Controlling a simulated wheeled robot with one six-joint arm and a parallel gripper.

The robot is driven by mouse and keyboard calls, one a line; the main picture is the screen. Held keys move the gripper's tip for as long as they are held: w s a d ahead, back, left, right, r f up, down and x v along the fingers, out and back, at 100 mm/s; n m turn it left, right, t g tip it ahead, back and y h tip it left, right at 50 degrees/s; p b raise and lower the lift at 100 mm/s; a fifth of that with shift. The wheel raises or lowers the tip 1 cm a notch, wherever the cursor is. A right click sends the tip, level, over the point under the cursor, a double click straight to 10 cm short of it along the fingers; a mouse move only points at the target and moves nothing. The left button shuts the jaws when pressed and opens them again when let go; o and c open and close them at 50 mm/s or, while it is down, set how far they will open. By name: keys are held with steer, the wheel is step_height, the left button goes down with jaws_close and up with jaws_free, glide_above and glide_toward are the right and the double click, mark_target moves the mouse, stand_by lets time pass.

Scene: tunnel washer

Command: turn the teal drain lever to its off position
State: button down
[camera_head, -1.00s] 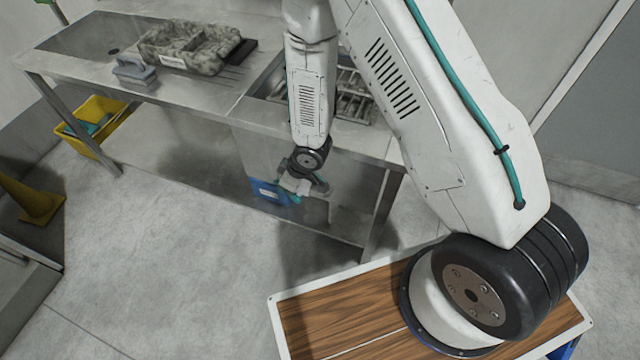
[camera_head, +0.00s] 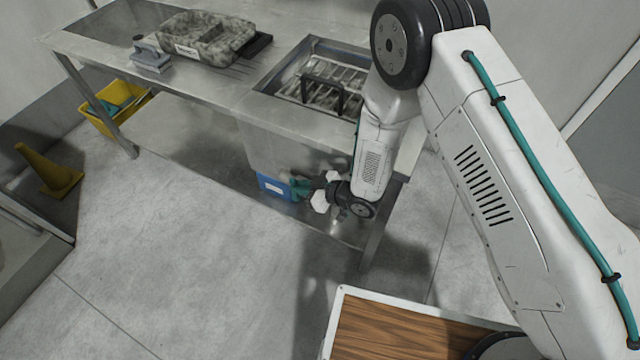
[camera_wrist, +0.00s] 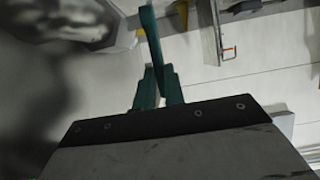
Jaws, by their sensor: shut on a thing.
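The teal drain lever (camera_wrist: 149,28) shows in the wrist view as a long narrow bar leading up from between my teal fingertips. My gripper (camera_wrist: 158,80) is shut on its near end. In the head view my gripper (camera_head: 302,187) is low under the sink bench, beside a blue box with a white label (camera_head: 273,187). There the lever cannot be told apart from my teal fingers, and the lever's pivot is hidden.
The steel bench (camera_head: 215,100) overhangs the gripper, with a basin (camera_head: 268,84) above it. A bench leg (camera_head: 378,225) stands close on the right. A yellow bin (camera_head: 98,122) and a yellow cone (camera_head: 55,172) are at the left. The floor in front is clear.

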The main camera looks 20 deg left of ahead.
steer(key=shift+d, duration=0.1)
stand_by(0.4)
steer(key=c, duration=1.5)
jaws_free()
steer(key=shift+v, duration=3.9)
steer(key=shift+d+f, duration=0.1)
steer(key=shift+f, duration=0.05)
